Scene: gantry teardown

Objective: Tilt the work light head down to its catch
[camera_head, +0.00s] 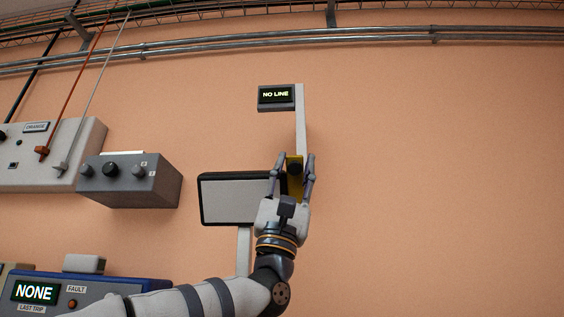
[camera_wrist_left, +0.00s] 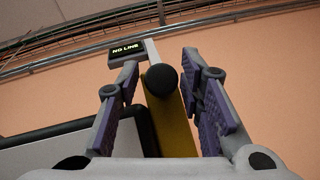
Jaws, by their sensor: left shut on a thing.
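A flat panel with a black frame and pale face (camera_head: 238,201), which looks like the work light head, stands on a pale post (camera_head: 244,250) in the head view. Its dark edge also shows at lower left in the left wrist view (camera_wrist_left: 75,131). A yellow bar (camera_wrist_left: 172,125) with a round black knob (camera_wrist_left: 161,79) is at the panel's right edge. The joint between bar and panel is hidden, and I see no catch. My right gripper is not in view.
A small display reading "NO LINE" (camera_head: 276,95) sits above the gripper on a pale upright (camera_head: 301,120). A grey box with knobs (camera_head: 130,181) and a blue-edged unit reading "NONE" (camera_head: 85,291) are at left. The wall on the right is bare.

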